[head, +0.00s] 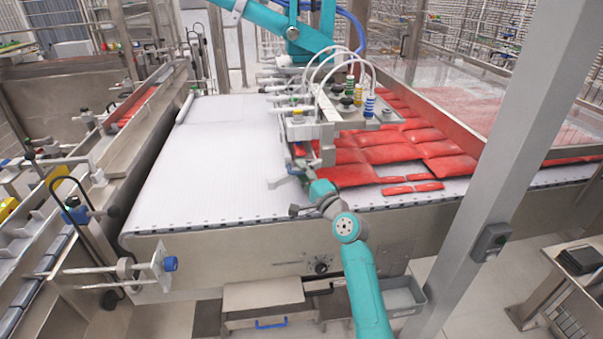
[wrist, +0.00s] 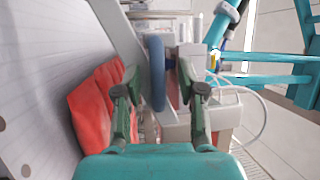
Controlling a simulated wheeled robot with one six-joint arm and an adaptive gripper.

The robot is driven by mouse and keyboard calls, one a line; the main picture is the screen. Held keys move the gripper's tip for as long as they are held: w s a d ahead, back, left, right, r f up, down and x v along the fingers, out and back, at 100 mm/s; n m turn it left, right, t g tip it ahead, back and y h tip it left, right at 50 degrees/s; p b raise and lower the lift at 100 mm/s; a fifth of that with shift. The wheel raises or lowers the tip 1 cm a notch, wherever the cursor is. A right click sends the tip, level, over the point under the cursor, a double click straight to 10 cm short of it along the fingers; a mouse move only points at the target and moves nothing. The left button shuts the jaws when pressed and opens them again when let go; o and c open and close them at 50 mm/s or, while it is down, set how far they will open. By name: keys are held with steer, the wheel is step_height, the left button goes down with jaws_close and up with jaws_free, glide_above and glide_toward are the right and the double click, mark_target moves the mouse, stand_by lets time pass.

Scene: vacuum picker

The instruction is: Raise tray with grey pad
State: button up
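My gripper (head: 298,172) is low at the near side of the picker unit (head: 318,130), just above the belt. In the wrist view my gripper (wrist: 160,80) has its dark green fingers spread apart. A blue-grey upright padded bar (wrist: 156,72) shows between them, with a gap visible on each side. I cannot tell how deep the bar sits between the fingers. It may be the grey pad. The picker's flat grey top plate (head: 378,124) carries coloured suction fittings and white hoses. A tray under it cannot be made out clearly.
Red packs (head: 385,153) lie on the white belt (head: 215,165) right of the picker; some also show beside my left finger (wrist: 92,105). The belt's left part is clear. A grey post (head: 490,190) stands at the right. A teal arm (head: 270,18) hangs above.

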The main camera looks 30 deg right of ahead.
steer(key=s+f, duration=0.2)
steer(key=s, duration=0.9)
steer(key=shift+s+d, duration=0.4)
steer(key=shift+d, duration=0.05)
steer(key=s+a+f+n+g+h, duration=0.2)
steer(key=s+a+f, duration=0.3)
steer(key=s+f, duration=0.5)
steer(key=s+a+f+n+g+h, duration=0.1)
steer(key=s+a+f+n, duration=0.2)
steer(key=s+a+f, duration=0.7)
steer(key=s+r+n, duration=0.2)
steer(key=s+n, duration=0.1)
steer(key=s, duration=0.7)
steer(key=s+r+n+g, duration=0.1)
steer(key=s+r+n, duration=0.2)
steer(key=s, duration=0.7)
steer(key=s+r+n+g+y, duration=0.1)
steer(key=s+n, duration=0.4)
steer(key=s, duration=0.5)
steer(key=shift+a+r, duration=0.45)
steer(key=shift+r, duration=0.35)
